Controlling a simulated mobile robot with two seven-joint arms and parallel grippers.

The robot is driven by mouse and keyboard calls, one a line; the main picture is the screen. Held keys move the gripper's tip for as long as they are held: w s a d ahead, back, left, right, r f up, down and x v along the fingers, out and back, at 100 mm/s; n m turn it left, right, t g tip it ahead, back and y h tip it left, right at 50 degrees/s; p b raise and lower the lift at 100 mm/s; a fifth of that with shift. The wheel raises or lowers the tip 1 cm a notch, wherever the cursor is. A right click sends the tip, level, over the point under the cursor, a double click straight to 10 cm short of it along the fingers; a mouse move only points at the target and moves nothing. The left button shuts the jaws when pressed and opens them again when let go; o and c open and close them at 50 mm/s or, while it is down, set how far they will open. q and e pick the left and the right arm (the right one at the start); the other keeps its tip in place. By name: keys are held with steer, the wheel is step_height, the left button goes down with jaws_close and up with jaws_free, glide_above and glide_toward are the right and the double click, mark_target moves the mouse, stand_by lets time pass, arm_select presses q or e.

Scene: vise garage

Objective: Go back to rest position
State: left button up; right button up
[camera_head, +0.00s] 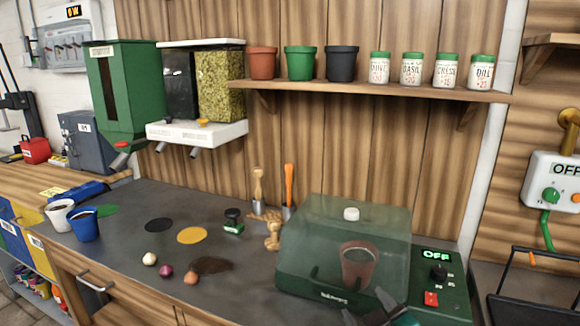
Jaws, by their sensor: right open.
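My right gripper (372,308) shows at the bottom edge, right of centre, in front of the green propagator box (300,284). It is open and nothing shows between its fingers; its lower part is cut off by the frame. The propagator's clear lid (310,225) is down. A terracotta pot with dark soil (357,277) stands under the lid. My left gripper is not in view.
Pots and jars line the shelf (380,90).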

steer(key=s+d+f+m+g+h, duration=0.1)
steer(key=s+d+f+m+g, duration=0.25)
steer(key=s+f+g, duration=0.6)
steer(key=s+d+f+m+g, duration=0.2)
steer(key=s+d+f, duration=0.2)
steer(key=s, duration=1)
steer(key=w+a+f+n+t+y, duration=0.1)
steer(key=w+a+f+t, duration=0.1)
steer(key=w+f+t, duration=0.5)
steer(key=shift+w+a+f, duration=0.3)
steer(key=shift+a+f, duration=0.1)
steer(key=shift+f, duration=0.5)
steer(key=shift+t, duration=0.25)
